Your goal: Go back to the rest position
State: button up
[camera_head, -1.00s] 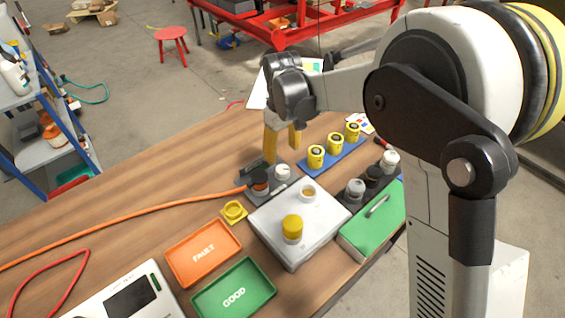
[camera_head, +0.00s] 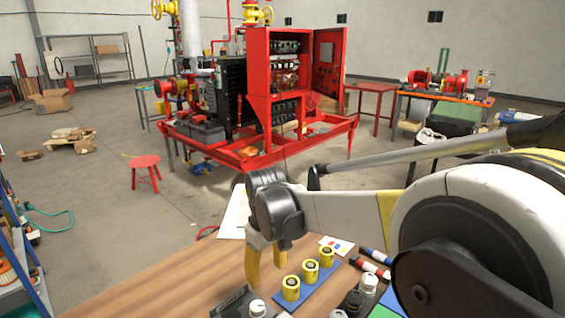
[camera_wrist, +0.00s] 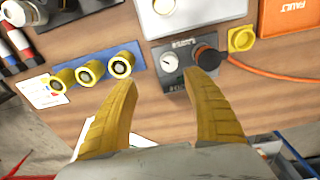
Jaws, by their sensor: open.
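My gripper (camera_head: 266,264) is open, with two yellow fingers and nothing between them. In the head view it hangs over the workbench (camera_head: 150,292), just left of the blue strip with yellow cylinders (camera_head: 310,278). In the wrist view my gripper (camera_wrist: 162,92) points at the bench, its fingers apart. A small dark panel with a white gauge or knob (camera_wrist: 171,86) and a black plug with an orange cable (camera_wrist: 209,58) lies beyond the right fingertip. I cannot tell how high the fingertips are above the bench.
The wrist view shows an orange FAULT tray (camera_wrist: 290,15), a yellow square piece (camera_wrist: 242,39) and a light grey box (camera_wrist: 195,15). Past the bench are a red stool (camera_head: 145,168) and a red pump skid (camera_head: 250,160). Floor is clear between stool and bench.

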jog(key=s+d+r+m+t, duration=0.2)
jog(key=s+d+r, duration=0.25)
jog(key=d, duration=0.25)
jog(key=s+d+r+m+t, duration=0.1)
jog(key=s+d+r+m, duration=0.3)
jog(key=d, duration=0.4)
jog(key=s+d+f+m+t, duration=0.2)
jog(key=s+d+m+t, duration=0.1)
jog(key=s+d, duration=0.6)
jog(key=s, duration=0.2)
jog(key=shift+s+d+t, duration=0.2)
jog(key=shift+s+t, duration=0.1)
jog(key=shift+a, duration=0.15)
